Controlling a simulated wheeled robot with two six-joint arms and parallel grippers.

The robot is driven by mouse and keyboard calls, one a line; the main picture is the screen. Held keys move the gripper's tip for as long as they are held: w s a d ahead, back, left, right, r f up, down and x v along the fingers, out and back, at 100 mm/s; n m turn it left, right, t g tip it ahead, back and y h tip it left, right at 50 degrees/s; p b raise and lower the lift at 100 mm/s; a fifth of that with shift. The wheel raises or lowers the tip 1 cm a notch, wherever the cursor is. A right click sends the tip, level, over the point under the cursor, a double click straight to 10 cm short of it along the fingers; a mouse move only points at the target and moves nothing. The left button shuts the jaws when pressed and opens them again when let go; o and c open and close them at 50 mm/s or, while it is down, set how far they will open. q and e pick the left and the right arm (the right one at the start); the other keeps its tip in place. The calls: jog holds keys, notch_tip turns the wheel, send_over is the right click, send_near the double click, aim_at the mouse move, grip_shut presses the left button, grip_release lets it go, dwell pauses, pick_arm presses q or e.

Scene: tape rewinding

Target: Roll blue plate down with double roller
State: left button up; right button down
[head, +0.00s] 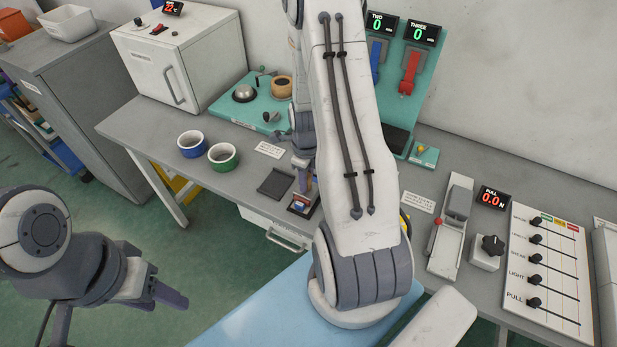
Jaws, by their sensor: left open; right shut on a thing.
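My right gripper (305,182) points down at the bench, its upper part partly covered by my own large arm link. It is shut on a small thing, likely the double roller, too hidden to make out. Just below the fingers lies a small dark pad (294,213) with a blue and white piece (299,206) on it, likely the blue plate. I cannot tell whether the held thing touches it. My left gripper (172,296) is open and empty, low at the left, away from the bench.
A second dark pad (275,184) lies left of the gripper. A teal board (252,103) with metal parts is behind. A slider panel (545,262) and a force display (491,197) are at the right.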

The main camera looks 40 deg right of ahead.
jog(key=shift+r+p, duration=2.65)
jog(key=shift+r, duration=0.45)
